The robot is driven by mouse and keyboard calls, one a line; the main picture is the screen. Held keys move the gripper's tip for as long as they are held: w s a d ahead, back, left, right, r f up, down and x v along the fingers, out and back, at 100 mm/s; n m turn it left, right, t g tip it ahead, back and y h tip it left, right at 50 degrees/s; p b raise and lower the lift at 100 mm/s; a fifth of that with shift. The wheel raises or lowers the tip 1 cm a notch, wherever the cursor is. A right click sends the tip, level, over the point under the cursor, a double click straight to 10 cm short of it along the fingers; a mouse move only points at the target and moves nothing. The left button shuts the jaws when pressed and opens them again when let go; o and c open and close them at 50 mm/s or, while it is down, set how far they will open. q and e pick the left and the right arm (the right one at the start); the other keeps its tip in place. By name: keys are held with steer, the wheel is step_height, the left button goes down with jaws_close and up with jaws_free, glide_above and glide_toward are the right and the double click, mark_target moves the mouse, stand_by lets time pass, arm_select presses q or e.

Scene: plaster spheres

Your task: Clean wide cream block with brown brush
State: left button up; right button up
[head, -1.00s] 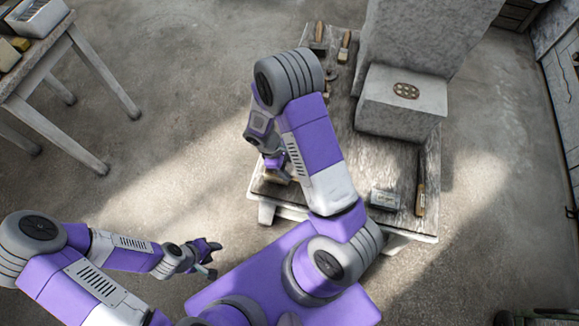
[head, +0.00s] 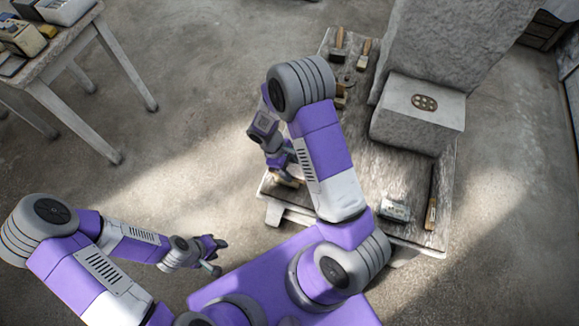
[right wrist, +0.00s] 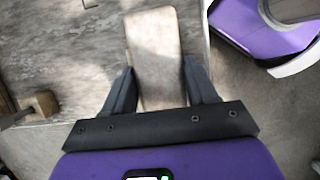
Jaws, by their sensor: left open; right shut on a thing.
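My right gripper (right wrist: 160,95) is shut on the wide cream block (right wrist: 155,45), a long flat piece with a worn, brownish-cream face. In the head view the block (head: 286,180) shows low at the near left corner of the low table; I cannot tell whether it touches the tabletop. A brown-headed brush (right wrist: 40,105) lies left of the gripper in the right wrist view. In the head view, several brushes show; I cannot tell which is the brown one. One with a wooden handle (head: 338,48) is at the back left. My left gripper (head: 214,258) is open and empty over the floor.
The low table (head: 350,215) also bears a large grey stone block (head: 418,115) with a round piece on top, a small pale box (head: 395,208) and a long dark-and-tan tool (head: 431,213). A side table (head: 65,60) stands at upper left. Floor between is clear.

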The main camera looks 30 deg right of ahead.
steer(key=shift+s+d, duration=0.6)
steer(key=shift+s, duration=0.1)
steer(key=shift+s+d, duration=0.8)
steer(key=shift+s, duration=0.1)
steer(key=shift+a, duration=0.1)
steer(key=shift+w+a, duration=1.4)
steer(key=shift+w, duration=0.3)
steer(key=shift+d+r, duration=0.1)
steer(key=shift+s+d+r+p, duration=0.6)
steer(key=shift+s+d+r, duration=0.05)
steer(key=shift+s, duration=0.2)
